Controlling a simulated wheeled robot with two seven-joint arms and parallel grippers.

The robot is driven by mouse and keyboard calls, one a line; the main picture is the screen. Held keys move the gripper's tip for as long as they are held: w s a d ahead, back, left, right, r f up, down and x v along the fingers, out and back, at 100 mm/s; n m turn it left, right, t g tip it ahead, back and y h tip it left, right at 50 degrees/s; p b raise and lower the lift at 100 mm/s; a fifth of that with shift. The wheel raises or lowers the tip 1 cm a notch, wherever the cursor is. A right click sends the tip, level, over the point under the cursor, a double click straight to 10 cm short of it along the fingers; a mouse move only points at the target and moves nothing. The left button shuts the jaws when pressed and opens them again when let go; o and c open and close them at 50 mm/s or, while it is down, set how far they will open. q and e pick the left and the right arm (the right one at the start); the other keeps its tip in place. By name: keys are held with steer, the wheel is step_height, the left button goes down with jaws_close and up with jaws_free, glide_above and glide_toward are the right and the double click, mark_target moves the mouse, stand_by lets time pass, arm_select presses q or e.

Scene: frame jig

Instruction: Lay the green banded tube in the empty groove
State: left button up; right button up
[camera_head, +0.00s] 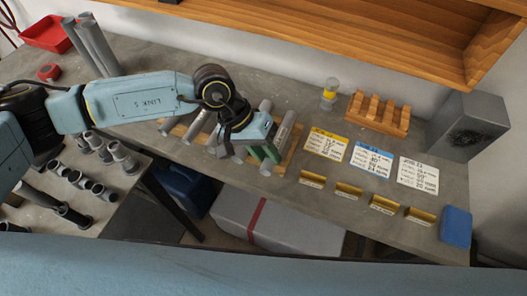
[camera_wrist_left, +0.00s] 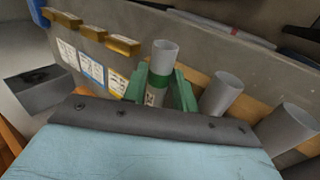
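The green banded tube (camera_wrist_left: 165,54) is grey with a green band and a pale label, and shows in the left wrist view. My left gripper (camera_wrist_left: 160,86) has its green fingers on either side of it, close against the band. In the head view the left gripper (camera_head: 262,155) is at the right end of the wooden groove board (camera_head: 298,142). The tube lies along the direction of the grooves there; I cannot tell whether it touches the groove bottom. Other grey tubes lie to its left on the board, one of them here (camera_head: 200,124). My right gripper is out of view.
Label cards (camera_head: 327,144) and gold-coloured blocks (camera_head: 348,190) lie right of the board. A side table (camera_head: 100,205) holds several tubes. A wooden shelf (camera_head: 350,30) overhangs the bench.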

arm_select(q)
steer(key=shift+o, duration=0.8)
steer(key=shift+s+a+f, duration=0.2)
steer(key=shift+s+f, duration=0.05)
steer(key=shift+f, duration=0.5)
steer(key=shift+w+r, duration=0.2)
steer(key=shift+r, duration=0.45)
step_height(320, 180, up, 8)
steer(key=p, duration=0.2)
steer(key=shift+d, duration=0.15)
steer(key=shift+w, duration=0.1)
steer(key=shift+d, duration=0.1)
